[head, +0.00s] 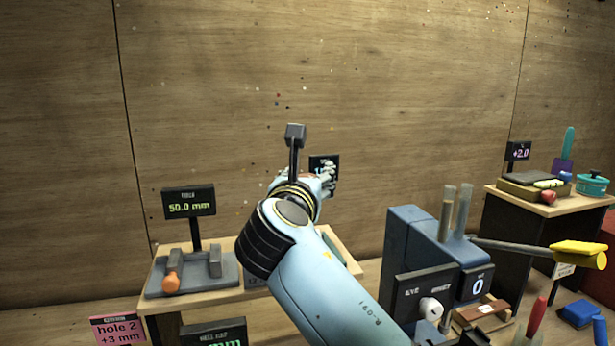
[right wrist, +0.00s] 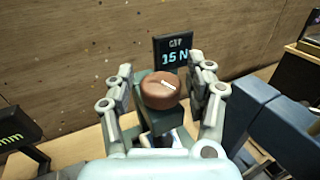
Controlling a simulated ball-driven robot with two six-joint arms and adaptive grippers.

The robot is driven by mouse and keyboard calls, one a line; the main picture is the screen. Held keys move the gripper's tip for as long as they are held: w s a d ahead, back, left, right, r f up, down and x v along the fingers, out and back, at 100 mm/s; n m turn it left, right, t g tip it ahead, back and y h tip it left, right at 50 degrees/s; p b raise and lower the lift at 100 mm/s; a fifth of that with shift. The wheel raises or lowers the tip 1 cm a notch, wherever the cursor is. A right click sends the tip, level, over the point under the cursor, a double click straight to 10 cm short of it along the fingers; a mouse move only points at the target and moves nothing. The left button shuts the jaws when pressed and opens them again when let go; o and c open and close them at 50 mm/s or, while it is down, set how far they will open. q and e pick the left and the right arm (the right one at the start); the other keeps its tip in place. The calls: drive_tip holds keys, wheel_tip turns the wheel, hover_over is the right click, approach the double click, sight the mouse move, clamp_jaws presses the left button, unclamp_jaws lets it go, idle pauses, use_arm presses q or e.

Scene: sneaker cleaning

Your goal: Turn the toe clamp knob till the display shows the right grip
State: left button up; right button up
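The toe clamp knob (right wrist: 158,92) is a round brown cap with a white mark, on a dark green clamp body (right wrist: 152,118). In the right wrist view my right gripper (right wrist: 161,66) is open, with a finger on each side of the knob and gaps between them. The small black display (right wrist: 174,52) behind it reads 15 N in blue. My left gripper is out of view.
A display (head: 189,202) reading 50.0 mm stands left, behind a grey fixture with an orange knob (head: 172,283). A blue machine (head: 408,240) with tubes stands right of my arm. A wooden wall rises behind the bench.

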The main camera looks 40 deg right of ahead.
drive_tip(key=shift+d, duration=0.1)
drive_tip(key=c, duration=1)
drive_tip(key=shift+o, duration=0.2)
drive_tip(key=shift+w, duration=0.1)
drive_tip(key=shift+m+g, duration=0.3)
drive_tip(key=shift+g, duration=0.1)
drive_tip(key=m+g+h, duration=0.2)
drive_tip(key=g, duration=0.1)
drive_tip(key=shift+p, duration=0.3)
drive_tip(key=shift+f+m+g+h, duration=0.15)
drive_tip(key=shift+m+g+h, duration=0.45)
drive_tip(key=shift+m+g, duration=1.35)
drive_tip(key=shift+n+g, duration=0.25)
drive_tip(key=shift+g, duration=0.3)
drive_tip(key=o, duration=0.9)
drive_tip(key=shift+c, duration=0.2)
drive_tip(key=o, duration=0.3)
